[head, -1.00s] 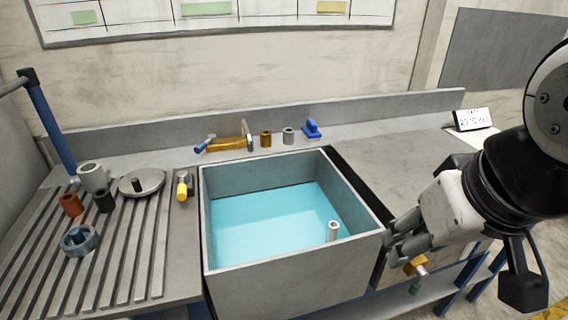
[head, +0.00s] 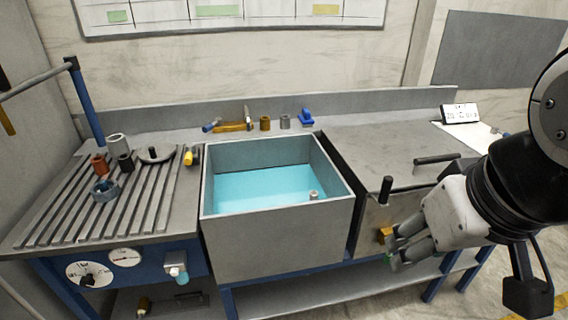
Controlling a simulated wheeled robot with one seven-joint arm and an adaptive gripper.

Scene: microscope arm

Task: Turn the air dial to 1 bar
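Two round white dials are on the blue front panel below the slatted board at the left. The larger dial (head: 88,274) has dark markings and a dark knob or pointer at its lower middle. The smaller dial (head: 125,257) is to its right. Their lettering is too small to read, so I cannot tell which is the air dial or its setting. My gripper (head: 396,246) is at the right, in front of the bench, far from both dials. Its fingers look apart, with nothing seen between them. It overlaps a yellow fitting (head: 385,235) in the picture; contact is unclear.
A grey tank (head: 278,245) of blue water stands between the dials and my gripper. A light fitting (head: 176,265) with a blue end sticks out right of the dials. Several rings and cylinders stand on the slatted board (head: 60,225). Dark handles (head: 386,190) rise on the right bench.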

